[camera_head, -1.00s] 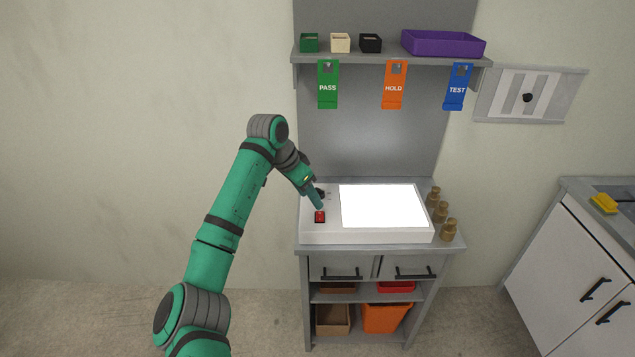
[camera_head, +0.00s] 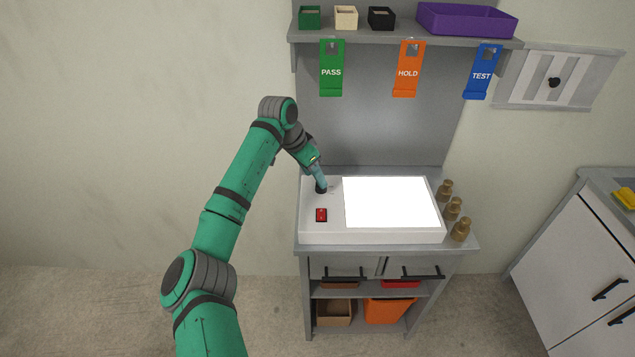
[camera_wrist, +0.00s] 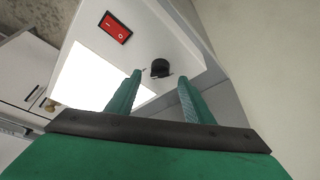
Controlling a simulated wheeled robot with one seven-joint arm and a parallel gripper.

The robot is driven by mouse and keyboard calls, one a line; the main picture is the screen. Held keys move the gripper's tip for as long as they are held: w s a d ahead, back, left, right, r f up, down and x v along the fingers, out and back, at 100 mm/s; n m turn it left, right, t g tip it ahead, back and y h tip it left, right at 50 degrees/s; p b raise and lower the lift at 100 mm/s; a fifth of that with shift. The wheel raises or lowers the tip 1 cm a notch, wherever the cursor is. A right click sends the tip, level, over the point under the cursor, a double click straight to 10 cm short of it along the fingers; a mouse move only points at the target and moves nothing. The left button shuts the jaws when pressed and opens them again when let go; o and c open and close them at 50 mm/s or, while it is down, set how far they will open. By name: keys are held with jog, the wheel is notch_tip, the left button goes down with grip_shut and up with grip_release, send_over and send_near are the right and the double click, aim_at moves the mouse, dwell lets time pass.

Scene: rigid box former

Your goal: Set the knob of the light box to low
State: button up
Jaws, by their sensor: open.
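The light box (camera_head: 375,236) is a white box on the grey bench, with a bright lit panel (camera_head: 390,202). Its black knob (camera_wrist: 160,68) shows in the wrist view, just beyond and between my fingertips. In the head view the knob is mostly hidden by my gripper (camera_head: 321,186), which is over the box's left rear part. My gripper in the wrist view (camera_wrist: 160,82) is open, with its two green fingers apart and nothing between them. The knob's setting marks are too small to read. A red rocker switch (camera_head: 321,215) sits in front of the knob and also shows in the wrist view (camera_wrist: 115,27).
Several brass weights (camera_head: 453,208) stand right of the light box. Behind it rises a grey back panel (camera_head: 375,135) with hanging PASS (camera_head: 332,68), HOLD (camera_head: 408,68) and TEST (camera_head: 483,72) tags below a shelf (camera_head: 400,39).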

aim_at(318, 187)
jog(key=shift+x, duration=2.5)
jog(key=c, duration=1)
